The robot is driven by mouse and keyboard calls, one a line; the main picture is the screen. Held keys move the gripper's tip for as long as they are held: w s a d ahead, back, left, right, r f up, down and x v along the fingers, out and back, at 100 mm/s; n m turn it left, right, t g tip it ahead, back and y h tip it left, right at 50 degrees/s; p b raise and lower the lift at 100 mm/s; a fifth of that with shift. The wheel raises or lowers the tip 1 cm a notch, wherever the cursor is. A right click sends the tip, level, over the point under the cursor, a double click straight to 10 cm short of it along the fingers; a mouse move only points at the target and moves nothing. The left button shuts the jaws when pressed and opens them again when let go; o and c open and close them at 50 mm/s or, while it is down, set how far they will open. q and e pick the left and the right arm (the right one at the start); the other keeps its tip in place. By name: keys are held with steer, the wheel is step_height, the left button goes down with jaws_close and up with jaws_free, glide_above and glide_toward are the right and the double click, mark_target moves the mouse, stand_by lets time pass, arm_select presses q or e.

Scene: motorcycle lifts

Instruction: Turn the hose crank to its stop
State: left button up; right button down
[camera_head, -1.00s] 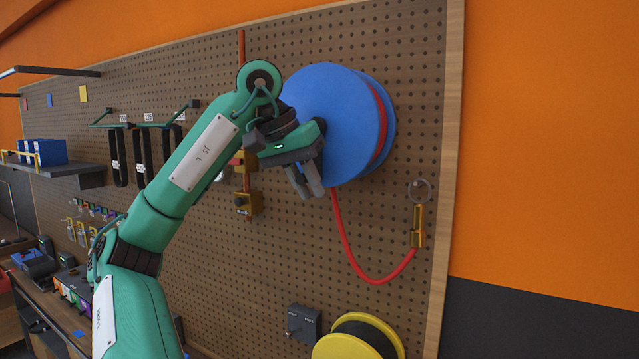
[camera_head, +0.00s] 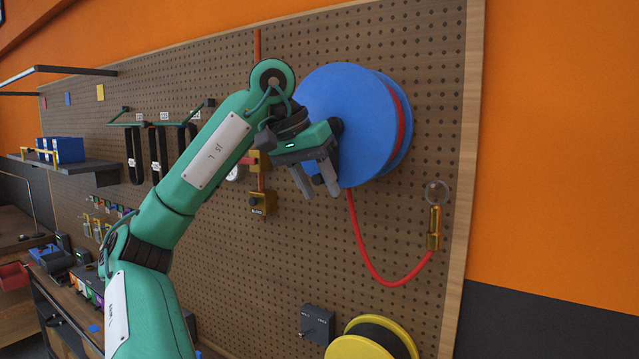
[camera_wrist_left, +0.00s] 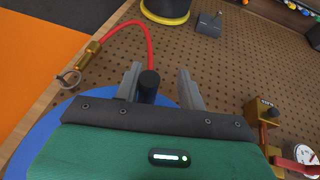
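The blue hose reel (camera_head: 352,105) hangs on the pegboard, with a red hose (camera_head: 365,250) running down from it. My left gripper (camera_head: 322,194) is in front of the reel's lower left part with its fingers spread. In the left wrist view, the black crank handle (camera_wrist_left: 149,84) stands between the two fingers of the left gripper (camera_wrist_left: 159,70), nearer the left finger. A clear gap shows between the handle and the right finger. My right gripper is in neither view.
The hose ends in a brass fitting (camera_head: 435,228) hung at the right. A yellow reel (camera_head: 345,348) and a grey box (camera_head: 317,324) are below. A red pipe with a brass valve (camera_head: 258,203) runs left of the blue reel.

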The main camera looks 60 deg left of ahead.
arm_select(q)
steer(key=shift+a+f, duration=0.1)
steer(key=shift+s+r, duration=0.15)
steer(key=shift+r, duration=0.4)
steer(key=v, duration=1.2)
steer(key=shift+s+r+p, duration=0.15)
steer(key=shift+r+p, duration=0.15)
steer(key=shift+p, duration=0.1)
